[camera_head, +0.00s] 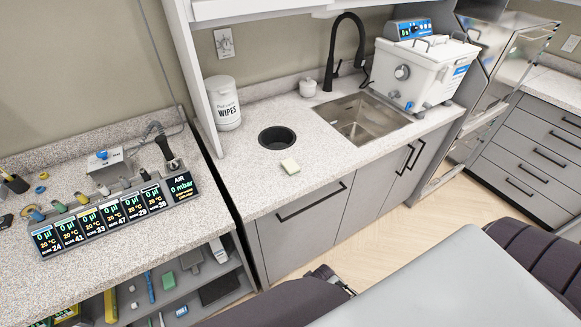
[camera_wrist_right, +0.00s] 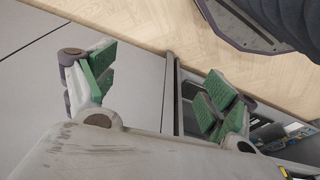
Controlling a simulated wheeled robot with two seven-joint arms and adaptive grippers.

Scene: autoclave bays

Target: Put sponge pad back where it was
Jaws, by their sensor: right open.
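The sponge pad does not show in that view. My left gripper is not clearly visible.
The sink (camera_head: 362,118), black faucet (camera_head: 345,45), wipes tub (camera_head: 223,103) and white bath unit (camera_head: 424,72) stand along the counter. A row of displays (camera_head: 118,212) is on the left bench. Open shelves below it hold a green block (camera_head: 168,280) and other items.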

